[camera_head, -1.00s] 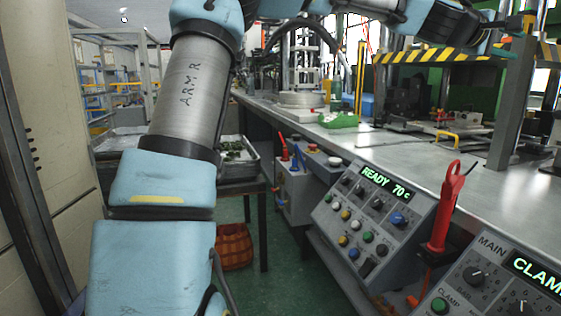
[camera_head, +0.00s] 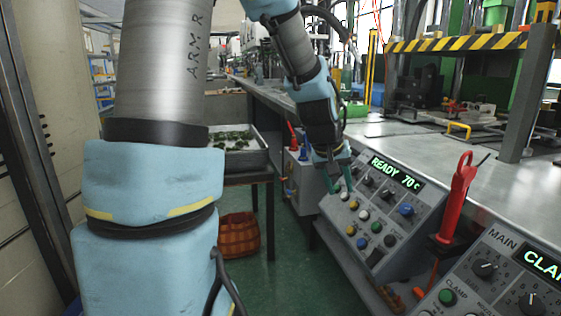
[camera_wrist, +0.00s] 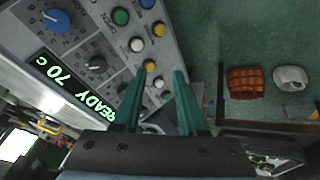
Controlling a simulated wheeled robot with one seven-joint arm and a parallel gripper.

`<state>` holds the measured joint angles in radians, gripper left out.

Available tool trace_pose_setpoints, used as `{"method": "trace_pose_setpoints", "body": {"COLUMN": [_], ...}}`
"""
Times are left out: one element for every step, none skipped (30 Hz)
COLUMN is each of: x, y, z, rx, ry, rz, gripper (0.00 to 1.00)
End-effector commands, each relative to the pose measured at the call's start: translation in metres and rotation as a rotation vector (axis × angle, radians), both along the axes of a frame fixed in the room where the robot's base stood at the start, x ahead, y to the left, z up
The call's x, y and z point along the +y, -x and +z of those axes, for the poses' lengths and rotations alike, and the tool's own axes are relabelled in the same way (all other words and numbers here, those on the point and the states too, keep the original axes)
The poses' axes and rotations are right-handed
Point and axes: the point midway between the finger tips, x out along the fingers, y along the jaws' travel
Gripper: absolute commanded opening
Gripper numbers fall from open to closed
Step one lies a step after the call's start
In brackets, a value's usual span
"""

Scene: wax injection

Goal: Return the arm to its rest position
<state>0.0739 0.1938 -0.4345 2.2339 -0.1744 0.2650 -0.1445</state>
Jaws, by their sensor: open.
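My gripper (camera_head: 338,180) hangs pointing down in the head view, in front of the left part of the control panel with the "READY 70c" display (camera_head: 396,172). My arm comes from the left foreground, bends at the top and drops to the gripper. In the wrist view the two green fingers of my gripper (camera_wrist: 157,98) are apart with nothing between them. Panel buttons show beyond the fingertips. I cannot tell the exact distance between fingertips and panel.
The metal workbench (camera_head: 440,150) runs along the right. A red-handled lever (camera_head: 455,200) stands between the READY panel and the MAIN panel (camera_head: 510,270). An orange-brown basket (camera_head: 239,234) sits on the green floor. A tray of green pieces (camera_head: 250,148) rests on a side table. Floor between is open.

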Motion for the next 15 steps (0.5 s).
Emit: {"method": "trace_pose_setpoints", "body": {"x": [0.034, 0.052, 0.075, 0.090, 0.104, 0.122, 0.134, 0.145, 0.160, 0.170, 0.180, 0.191, 0.200, 0.208, 0.213], "y": [0.009, 0.015, 0.024, 0.030, 0.037, 0.046, 0.054, 0.061, 0.070, 0.078, 0.086, 0.096, 0.104, 0.113, 0.117], "z": [-0.010, -0.015, -0.021, -0.025, -0.029, -0.033, -0.036, -0.039, -0.042, -0.044, -0.046, -0.049, -0.051, -0.053, -0.045], "rx": [0.020, 0.035, 0.053, 0.067, 0.082, 0.100, 0.116, 0.130, 0.149, 0.164, 0.179, 0.197, 0.213, 0.229, 0.237], "ry": [-0.056, -0.085, -0.119, -0.142, -0.164, -0.188, -0.206, -0.221, -0.238, -0.251, -0.262, -0.275, -0.285, -0.293, -0.298], "rz": [0.016, 0.023, 0.034, 0.040, 0.045, 0.054, 0.059, 0.064, 0.072, 0.077, 0.083, 0.089, 0.093, 0.098, 0.099], "gripper": [0.41, 0.41, 0.41, 0.41, 0.41, 0.41, 0.41, 0.41, 0.41, 0.41, 0.41, 0.41, 0.41, 0.41, 0.41]}}
